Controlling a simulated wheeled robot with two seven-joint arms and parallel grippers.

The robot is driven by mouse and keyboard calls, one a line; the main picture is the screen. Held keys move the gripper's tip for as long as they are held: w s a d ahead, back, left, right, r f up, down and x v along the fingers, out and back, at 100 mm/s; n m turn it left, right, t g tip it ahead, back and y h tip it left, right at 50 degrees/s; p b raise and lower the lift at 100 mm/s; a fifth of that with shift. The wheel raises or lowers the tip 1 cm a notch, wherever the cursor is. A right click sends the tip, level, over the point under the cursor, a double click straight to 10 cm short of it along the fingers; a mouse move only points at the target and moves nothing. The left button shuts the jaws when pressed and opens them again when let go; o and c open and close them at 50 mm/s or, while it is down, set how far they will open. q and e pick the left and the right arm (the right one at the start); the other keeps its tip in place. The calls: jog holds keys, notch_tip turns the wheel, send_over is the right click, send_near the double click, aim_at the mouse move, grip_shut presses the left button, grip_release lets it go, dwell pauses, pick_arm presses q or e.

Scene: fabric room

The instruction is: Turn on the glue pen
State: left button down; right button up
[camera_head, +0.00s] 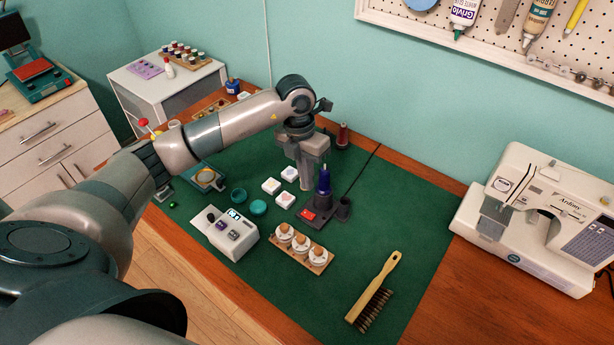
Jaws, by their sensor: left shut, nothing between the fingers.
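The glue pen (324,182) looks dark blue-purple and stands upright in a dark base (322,217). A red switch (308,214) sits on the near left of that base; I cannot tell its position. My left gripper (305,187) points down, just left of the pen and above and behind the red switch. It is shut and holds nothing. I cannot tell whether its tips touch the pen or the base. My right gripper is not in view.
A white device (225,234), a wooden rack of jars (300,249) and a brush (373,293) lie on the green mat (400,210). Several small white blocks (271,186) lie left of the base. A sewing machine (540,215) stands at right. The mat right of the base is clear.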

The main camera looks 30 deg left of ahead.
pick_arm(q)
jog(key=p, duration=0.4)
send_near(311, 217)
jog(key=f, duration=0.2)
jog(key=d+f, duration=0.1)
jog(key=f, duration=0.2)
jog(key=shift+f, duration=0.65)
jog(key=shift+f, duration=0.1)
jog(key=shift+d+f, duration=0.1)
jog(key=shift+f, duration=0.05)
